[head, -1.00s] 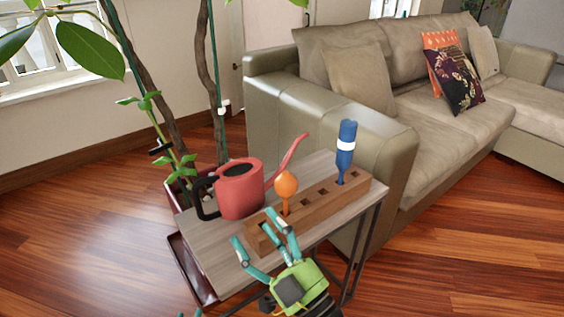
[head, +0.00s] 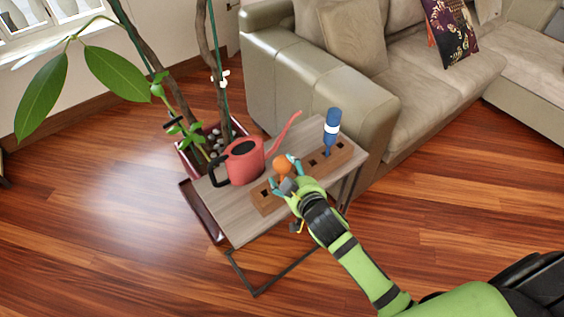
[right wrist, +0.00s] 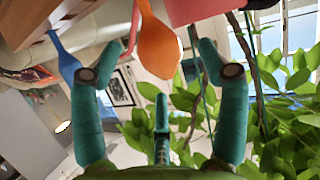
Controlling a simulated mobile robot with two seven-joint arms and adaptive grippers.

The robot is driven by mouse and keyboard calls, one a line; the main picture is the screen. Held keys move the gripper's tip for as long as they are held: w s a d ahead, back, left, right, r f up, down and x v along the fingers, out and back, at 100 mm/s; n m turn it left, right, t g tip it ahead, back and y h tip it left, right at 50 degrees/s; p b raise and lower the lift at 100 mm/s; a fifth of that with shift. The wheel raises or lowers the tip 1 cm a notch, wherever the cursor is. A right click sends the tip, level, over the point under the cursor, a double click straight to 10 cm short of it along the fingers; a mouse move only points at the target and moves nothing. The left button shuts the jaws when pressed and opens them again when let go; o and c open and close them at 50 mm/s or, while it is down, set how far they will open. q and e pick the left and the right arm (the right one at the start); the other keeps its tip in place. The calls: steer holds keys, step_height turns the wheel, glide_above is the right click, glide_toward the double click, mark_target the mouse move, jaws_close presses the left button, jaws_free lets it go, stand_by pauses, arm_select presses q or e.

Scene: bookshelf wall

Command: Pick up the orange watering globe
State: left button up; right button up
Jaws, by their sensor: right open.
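The orange watering globe (head: 281,166) stands in a wooden block (head: 266,203) on the small side table. My right gripper (head: 283,174) is at the globe, its teal fingers open on either side of the bulb. In the right wrist view the globe (right wrist: 158,48) appears bulb down, between the two spread fingers of the gripper (right wrist: 160,62). I see no clear grip on it. The globe's lower stem is hidden by the gripper in the head view. My left gripper is not in view.
A red watering can (head: 245,162) stands close behind and left of the globe. A blue watering globe (head: 332,128) stands at the block's far right end. A potted plant (head: 205,150) is behind the table (head: 240,223); a sofa (head: 330,95) stands to the right.

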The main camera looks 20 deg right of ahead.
mark_target(285, 168)
steer(key=x, duration=0.5)
steer(key=shift+w+r, duration=0.25)
steer(key=c, duration=1.2)
